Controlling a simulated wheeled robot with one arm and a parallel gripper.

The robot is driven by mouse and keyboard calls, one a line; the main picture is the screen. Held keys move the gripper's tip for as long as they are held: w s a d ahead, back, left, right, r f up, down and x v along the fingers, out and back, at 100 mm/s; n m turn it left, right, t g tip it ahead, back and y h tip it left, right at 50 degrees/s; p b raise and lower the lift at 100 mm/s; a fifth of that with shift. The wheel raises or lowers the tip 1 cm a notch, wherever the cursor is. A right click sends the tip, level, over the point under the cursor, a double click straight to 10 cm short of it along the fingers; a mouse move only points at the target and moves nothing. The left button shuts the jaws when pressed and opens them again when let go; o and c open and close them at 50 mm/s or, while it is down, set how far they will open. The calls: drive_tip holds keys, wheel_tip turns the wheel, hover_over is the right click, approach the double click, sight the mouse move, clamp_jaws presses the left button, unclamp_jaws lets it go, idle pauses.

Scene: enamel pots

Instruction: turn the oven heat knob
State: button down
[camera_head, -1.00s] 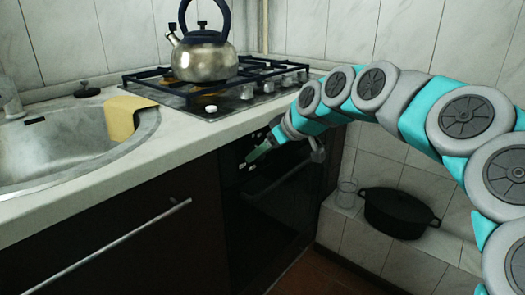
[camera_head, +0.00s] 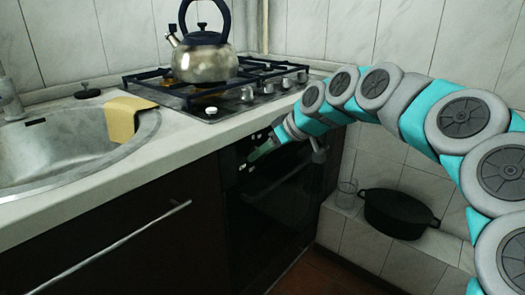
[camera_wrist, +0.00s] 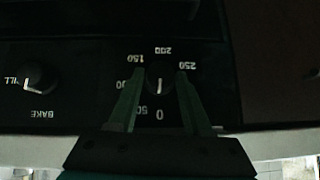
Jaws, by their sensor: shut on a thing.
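The oven heat knob (camera_wrist: 160,79) is a small dark dial in the wrist view, ringed by white numbers from 0 to 250 that appear upside down. A pale, nearly upright line shows on it; I cannot tell the exact setting. My gripper (camera_wrist: 160,84) has one green finger on each side of the knob and is shut on it. In the head view my gripper (camera_head: 263,150) is at the dark oven (camera_head: 275,215), at its upper front panel below the counter. The knob is hidden or too small to tell there.
A second knob (camera_wrist: 39,77) marked BAKE sits left of the heat knob in the wrist view. A kettle (camera_head: 206,62) stands on the gas hob (camera_head: 175,88) above. A black pot (camera_head: 398,214) and a glass (camera_head: 346,192) stand on a tiled ledge at right.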

drive_tip(key=shift+w+d+m+g+y+p, duration=0.1)
drive_tip(key=shift+w+m+g+y+p, duration=0.05)
drive_tip(key=shift+m+g+y+p, duration=0.45)
drive_tip(key=shift+w+d+m+g+y+p, duration=0.1)
drive_tip(key=shift+m+g+y+p, duration=0.3)
drive_tip(key=shift+g+y, duration=0.4)
drive_tip(key=shift+c, duration=2.2)
unclamp_jaws()
drive_tip(key=v, duration=0.7)
drive_tip(key=shift+d+r+b, duration=0.15)
drive_tip(key=shift+d+b, duration=0.15)
drive_tip(key=shift+d, duration=0.05)
